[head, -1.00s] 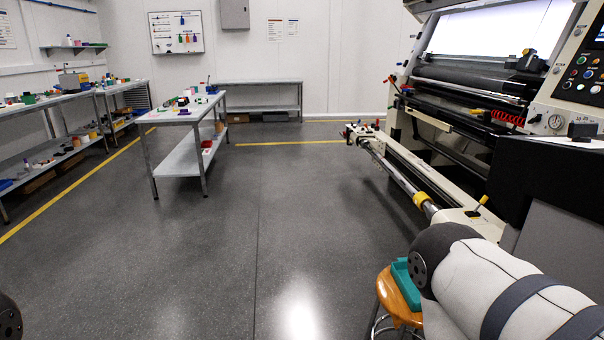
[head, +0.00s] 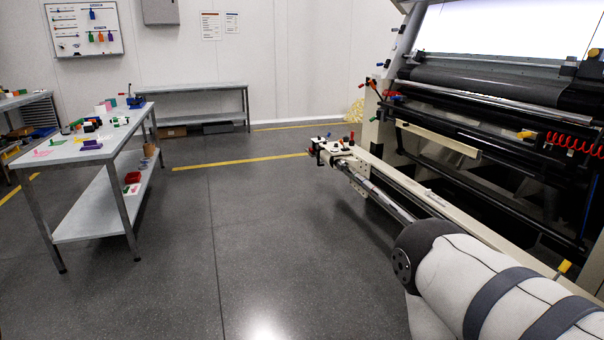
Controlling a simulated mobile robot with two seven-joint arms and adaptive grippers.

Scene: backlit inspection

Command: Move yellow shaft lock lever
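A small lever with a yellow grip (head: 564,267) stands up at the lower right, beside the cream front beam of the machine (head: 440,197). My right arm covers the area to its left, so its base shows only partly. I cannot tell for sure that it is the shaft lock lever. Another yellow piece (head: 526,135) sits higher on the machine, by a red coiled hose. A metal shaft (head: 380,196) runs along the beam. My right arm is in view at the lower right, but its gripper is not. My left gripper is also out of view.
A grey worktable (head: 80,149) with small coloured parts stands at left. A bench (head: 190,88) stands along the back wall. Coloured knobs (head: 325,148) top the beam's far end. The grey floor (head: 240,240) between table and machine is clear.

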